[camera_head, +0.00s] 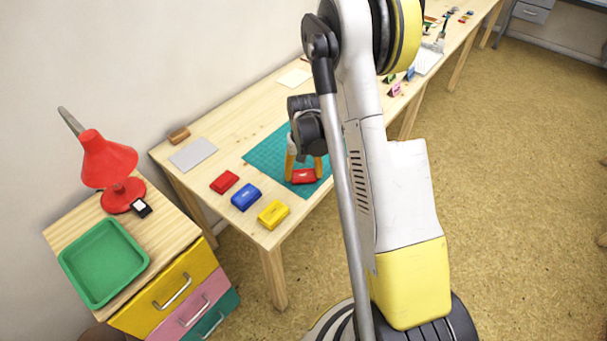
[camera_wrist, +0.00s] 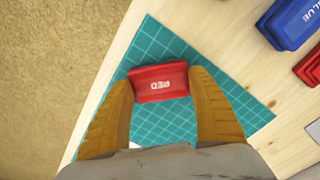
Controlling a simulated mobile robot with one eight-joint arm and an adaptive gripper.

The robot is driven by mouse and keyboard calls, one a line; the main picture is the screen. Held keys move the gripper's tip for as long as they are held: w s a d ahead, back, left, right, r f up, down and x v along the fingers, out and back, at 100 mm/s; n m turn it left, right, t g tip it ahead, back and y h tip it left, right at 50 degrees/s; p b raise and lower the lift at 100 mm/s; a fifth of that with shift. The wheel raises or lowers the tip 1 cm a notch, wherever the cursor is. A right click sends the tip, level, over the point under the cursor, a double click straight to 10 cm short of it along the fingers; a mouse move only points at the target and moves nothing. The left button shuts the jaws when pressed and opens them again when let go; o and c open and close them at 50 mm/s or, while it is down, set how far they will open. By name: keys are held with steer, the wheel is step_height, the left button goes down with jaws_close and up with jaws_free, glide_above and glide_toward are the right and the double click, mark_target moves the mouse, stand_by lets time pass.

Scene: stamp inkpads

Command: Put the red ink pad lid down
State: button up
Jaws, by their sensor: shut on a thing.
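The red ink pad lid (camera_wrist: 160,88), marked RED, is between the two orange fingers of my gripper (camera_wrist: 160,75) in the wrist view. The fingers are shut on its two short ends. The same lid shows in the head view (camera_head: 304,176), over the teal cutting mat (camera_head: 262,152). I cannot tell whether it touches the mat or hangs just above it. Another red block, the red ink pad (camera_head: 224,182), lies on the bare wood to the left. It is partly cut off at the right edge of the wrist view (camera_wrist: 311,68).
A blue ink pad (camera_head: 245,197) and a yellow one (camera_head: 273,214) lie near the table's front left. A grey sheet (camera_head: 193,154) and a brown block (camera_head: 179,135) lie behind them. The mat (camera_wrist: 165,123) is bare around the lid.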

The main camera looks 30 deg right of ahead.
steer(key=shift+f, duration=0.25)
steer(key=o, duration=0.8)
steer(key=shift+r, duration=0.1)
steer(key=shift+r, duration=0.1)
step_height(320, 180, up, 12)
steer(key=p, duration=0.5)
step_height(320, 180, up, 14)
steer(key=n+t, duration=0.2)
steer(key=t, duration=0.1)
glide_above(303, 175)
steer(key=s+a, duration=0.5)
steer(key=a, duration=0.3)
steer(key=shift+s+a+r+n+t, duration=0.6)
steer(key=shift+s+a+r, duration=0.5)
steer(key=shift+s, duration=1.05)
steer(key=shift+s+a+r+n+t, duration=0.4)
steer(key=shift+s+a+r+t, duration=0.75)
steer(key=shift+s, duration=0.95)
steer(key=shift+s+a+r+n+t, duration=0.45)
steer(key=shift+s+a+r, duration=0.35)
steer(key=shift+s+a, duration=1)
steer(key=shift+s+d, duration=0.35)
steer(key=shift+d, duration=0.05)
